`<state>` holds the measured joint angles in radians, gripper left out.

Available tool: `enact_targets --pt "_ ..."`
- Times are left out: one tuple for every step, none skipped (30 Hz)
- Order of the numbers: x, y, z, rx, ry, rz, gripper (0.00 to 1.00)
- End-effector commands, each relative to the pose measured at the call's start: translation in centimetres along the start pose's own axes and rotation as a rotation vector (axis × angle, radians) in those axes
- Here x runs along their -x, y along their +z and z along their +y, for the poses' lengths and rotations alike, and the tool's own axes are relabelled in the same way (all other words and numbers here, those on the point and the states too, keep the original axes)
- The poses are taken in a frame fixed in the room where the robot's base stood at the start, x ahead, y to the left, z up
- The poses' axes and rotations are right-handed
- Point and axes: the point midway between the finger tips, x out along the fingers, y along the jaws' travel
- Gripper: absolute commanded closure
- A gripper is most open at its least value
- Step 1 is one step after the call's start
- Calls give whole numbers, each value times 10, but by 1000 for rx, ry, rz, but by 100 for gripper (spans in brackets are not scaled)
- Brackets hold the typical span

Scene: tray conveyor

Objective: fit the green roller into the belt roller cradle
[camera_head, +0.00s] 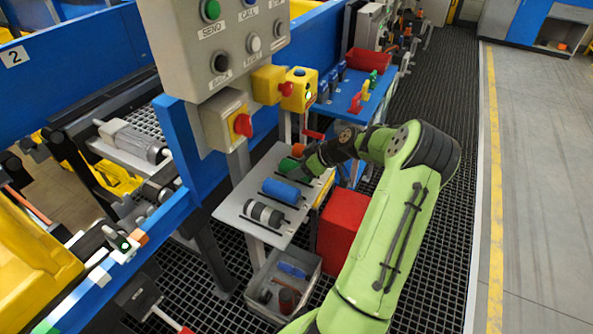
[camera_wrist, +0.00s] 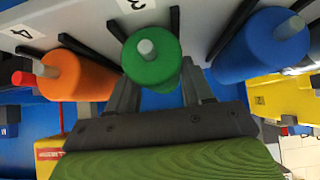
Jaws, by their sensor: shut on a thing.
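The green roller (camera_wrist: 152,62) is seen end-on in the middle of the wrist view, its grey shaft end towards the camera. My gripper (camera_wrist: 160,92) has a finger on each side of it and is shut on it. In the head view the green roller (camera_head: 288,165) shows partly beside my gripper (camera_head: 300,169), at the far part of the grey rack (camera_head: 232,211). I cannot tell whether it still touches the rack. The belt roller cradle cannot be made out with certainty; the conveyor frame is on the left of the head view.
An orange roller (camera_wrist: 75,75) and a blue roller (camera_wrist: 262,45) lie close on either side. A grey-black roller (camera_head: 263,213) lies at the near end of the rack. A control box (camera_head: 215,40) and an emergency-stop box (camera_head: 228,121) stand between rack and conveyor. A grey bin (camera_head: 266,313) is below.

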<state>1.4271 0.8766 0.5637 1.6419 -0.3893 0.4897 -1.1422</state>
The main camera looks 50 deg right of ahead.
Motion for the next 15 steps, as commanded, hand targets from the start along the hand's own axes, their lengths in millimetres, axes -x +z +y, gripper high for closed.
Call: enact_targets --pt "0 0 0 0 0 0 76" --pt "0 0 0 0 0 0 80" --pt "0 0 0 0 0 0 86" --pt "0 0 0 0 0 0 91" --pt "0 0 0 0 0 0 94" --pt "0 -1 0 1 1 1 94" --pt "0 -1 0 1 1 1 94" --pt "0 -1 0 1 1 1 94" --pt "0 -1 0 1 1 1 94" --pt "1 -1 0 1 1 1 94" --pt "1 -1 0 2 1 1 94" --pt "3 -4 0 2 2 2 94" --pt "6 -6 1 3 3 2 94" --pt "10 -10 1 3 4 2 94" --pt "16 -17 1 5 3 2 94"
